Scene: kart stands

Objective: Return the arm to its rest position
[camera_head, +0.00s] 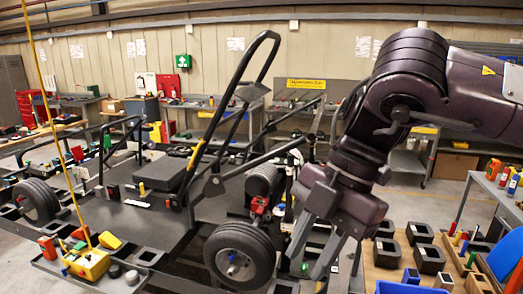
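My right arm (420,90) reaches in from the upper right, dark purple-brown and bent downward. Its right gripper (306,262) points down in front of the kart, just right of the front wheel (240,254). Its two grey fingers stand apart, and I see nothing held between them. The fingers overlap the kart's edge in the picture, and I cannot tell whether they touch anything. My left arm and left gripper are not in view.
The kart (150,215) with its black roll bars (235,85) fills the left and middle. A yellow box with a tall pole (86,264) stands front left. A wooden board with black blocks (400,262) is at lower right. Grey floor (425,205) shows behind the arm.

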